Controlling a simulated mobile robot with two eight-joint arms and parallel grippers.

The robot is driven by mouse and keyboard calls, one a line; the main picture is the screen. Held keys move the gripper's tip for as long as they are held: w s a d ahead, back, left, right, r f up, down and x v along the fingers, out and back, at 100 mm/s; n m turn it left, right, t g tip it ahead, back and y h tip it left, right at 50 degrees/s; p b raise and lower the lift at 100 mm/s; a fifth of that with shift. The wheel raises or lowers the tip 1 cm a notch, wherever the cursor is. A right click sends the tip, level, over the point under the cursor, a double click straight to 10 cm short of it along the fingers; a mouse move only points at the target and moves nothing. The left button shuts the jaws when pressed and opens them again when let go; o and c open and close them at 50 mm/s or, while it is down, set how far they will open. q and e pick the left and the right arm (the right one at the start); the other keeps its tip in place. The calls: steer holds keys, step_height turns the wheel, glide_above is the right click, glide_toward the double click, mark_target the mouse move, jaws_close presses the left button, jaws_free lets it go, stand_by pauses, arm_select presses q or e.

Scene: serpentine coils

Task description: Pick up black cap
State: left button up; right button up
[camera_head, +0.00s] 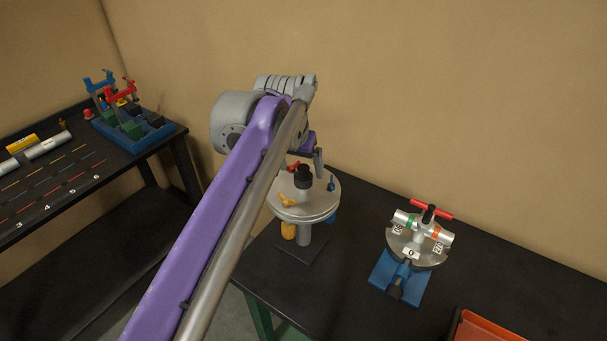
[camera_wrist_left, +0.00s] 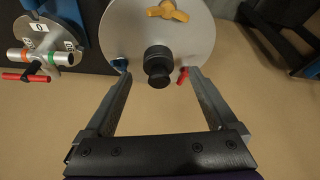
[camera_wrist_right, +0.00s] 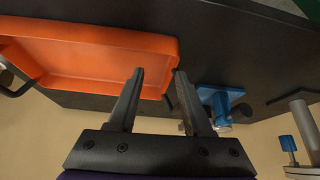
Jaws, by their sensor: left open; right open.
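The black cap (camera_head: 303,176) stands upright at the middle of a round silver plate (camera_head: 307,210) on a post. It also shows in the left wrist view (camera_wrist_left: 158,66), ahead of and between the fingers. My left gripper (camera_head: 312,158) is at the plate, close to the cap, and open; the arm partly hides it in the head view. In the left wrist view my left fingers (camera_wrist_left: 160,78) are apart with nothing held. My right gripper (camera_wrist_right: 158,75) is open and empty near an orange tray (camera_wrist_right: 100,42); it is out of the head view.
Yellow (camera_head: 287,202), red (camera_head: 293,167) and blue (camera_head: 331,183) valve handles surround the cap on the plate. A blue-based device with silver cylinders (camera_head: 437,235) stands to the right on the black table (camera_head: 350,235). A blue rack (camera_head: 150,135) sits on the left table.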

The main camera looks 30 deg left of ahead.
mark_target(302, 170)
arm_select(q)
steer(key=shift+x, duration=1.5)
jaws_close()
steer(key=c, duration=1.4)
jaws_free()
steer(key=shift+r, duration=0.15)
steer(key=shift+c, duration=0.2)
